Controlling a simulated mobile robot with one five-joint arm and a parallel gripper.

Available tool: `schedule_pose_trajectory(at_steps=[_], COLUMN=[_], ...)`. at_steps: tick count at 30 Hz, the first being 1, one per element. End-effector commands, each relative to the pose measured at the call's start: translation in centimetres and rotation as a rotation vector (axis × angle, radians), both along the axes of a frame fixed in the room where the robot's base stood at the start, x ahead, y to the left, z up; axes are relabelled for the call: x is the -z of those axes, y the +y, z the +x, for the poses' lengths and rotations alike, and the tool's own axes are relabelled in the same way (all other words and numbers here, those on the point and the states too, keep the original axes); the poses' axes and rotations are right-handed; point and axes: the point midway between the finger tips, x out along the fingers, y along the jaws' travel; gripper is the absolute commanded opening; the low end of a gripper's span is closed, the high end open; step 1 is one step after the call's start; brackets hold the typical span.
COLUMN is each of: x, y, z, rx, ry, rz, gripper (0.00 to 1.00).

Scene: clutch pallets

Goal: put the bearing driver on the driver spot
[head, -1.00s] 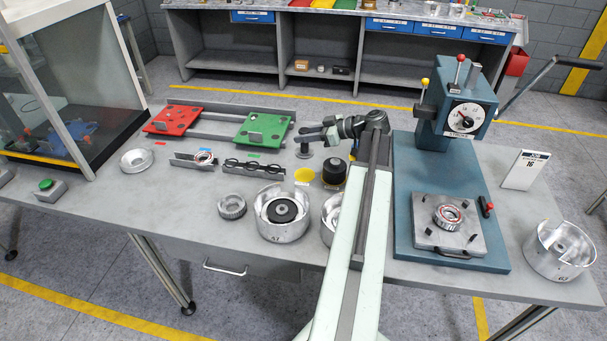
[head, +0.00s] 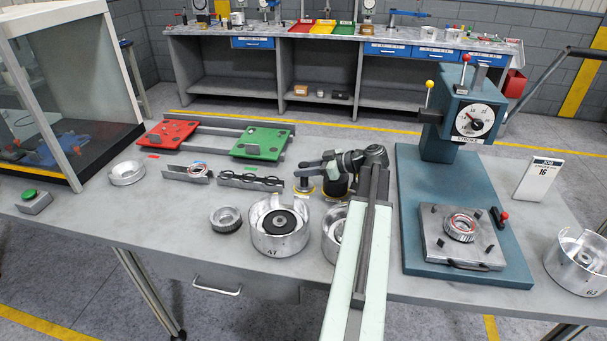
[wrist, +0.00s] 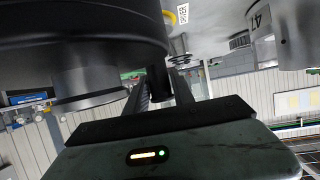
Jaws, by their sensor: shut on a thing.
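The bearing driver (head: 304,182) is a small dark piece with a stem and a wider round foot. My gripper (head: 306,170) is shut on its stem. The foot is over the yellow driver spot (head: 304,196), whose edge shows around it; I cannot tell whether the foot touches the table. In the wrist view, a dark stem (wrist: 158,84) is between my fingers, and a yellow arc of the spot (wrist: 170,17) shows above. A large black body (wrist: 80,40) fills the upper left and hides much.
A black cylinder (head: 337,186) stands close right of the driver, partly behind my arm. Silver housings (head: 280,240) are in front. A rack of dark rings (head: 250,182) lies left. The teal press (head: 460,215) stands right. Bare table lies at the left front.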

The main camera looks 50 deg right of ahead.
Motion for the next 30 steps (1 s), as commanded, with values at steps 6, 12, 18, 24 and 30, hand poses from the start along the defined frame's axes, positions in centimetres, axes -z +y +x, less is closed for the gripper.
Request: schedule_pose_trajectory(at_steps=[6,12,18,24,30], x=[0.3,0.2,-0.1,-1.7,-3.7], y=[0.0,0.0,0.1,-1.1,-3.1], z=[0.0,0.0,0.1,-2.5,-6.7], rx=[-0.001,-0.001,-0.001,0.002,0.001], ry=[0.000,0.000,0.000,0.000,0.000], rz=[0.000,0.000,0.000,0.000,0.000], gripper=[0.32,0.51,0.51,0.51,0.51])
